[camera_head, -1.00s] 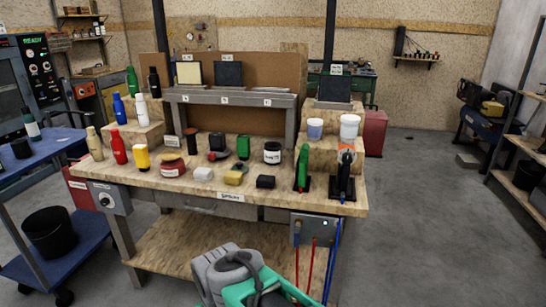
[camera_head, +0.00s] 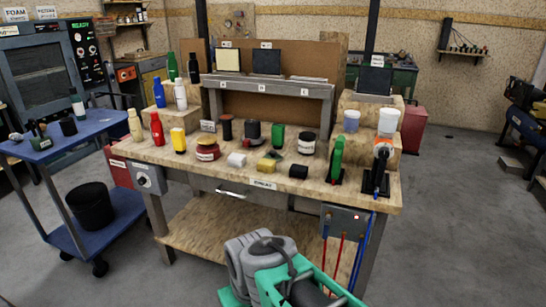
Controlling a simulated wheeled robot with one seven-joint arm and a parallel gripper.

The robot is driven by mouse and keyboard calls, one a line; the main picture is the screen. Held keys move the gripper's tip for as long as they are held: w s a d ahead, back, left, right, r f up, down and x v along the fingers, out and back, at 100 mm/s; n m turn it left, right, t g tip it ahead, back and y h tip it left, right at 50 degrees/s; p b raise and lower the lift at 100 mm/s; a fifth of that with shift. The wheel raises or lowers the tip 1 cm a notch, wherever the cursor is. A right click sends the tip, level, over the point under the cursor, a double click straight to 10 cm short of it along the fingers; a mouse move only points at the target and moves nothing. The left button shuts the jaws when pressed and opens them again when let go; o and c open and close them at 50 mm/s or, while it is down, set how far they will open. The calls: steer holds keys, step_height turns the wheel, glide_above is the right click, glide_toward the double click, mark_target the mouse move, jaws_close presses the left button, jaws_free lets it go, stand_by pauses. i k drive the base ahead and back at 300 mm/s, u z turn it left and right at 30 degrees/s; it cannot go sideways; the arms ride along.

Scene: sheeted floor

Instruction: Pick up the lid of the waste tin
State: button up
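No label that I can read marks the waste tin, so I cannot tell for sure which container it is. A squat dark red tin (camera_head: 207,150) with a pale label and a darker top stands on the front left part of the wooden workbench (camera_head: 400,195). A black jar (camera_head: 307,143) with a white label and light rim stands farther right on the bench. A red container (camera_head: 412,128) stands on the floor behind the bench's right end. My grey and teal arm shows at the bottom, in front of the bench. My gripper's fingertips are not in view.
Bottles, small blocks and a green bottle (camera_head: 337,160) crowd the benchtop. White tubs (camera_head: 388,122) stand on the right step. A blue cart (camera_head: 65,250) with a black bucket (camera_head: 90,205) is at left. The floor at right is clear.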

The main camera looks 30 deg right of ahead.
mark_target(272, 155)
steer(key=k, duration=0.55)
steer(key=z, duration=0.5)
steer(key=i, duration=1.6)
steer(key=u, duration=0.65)
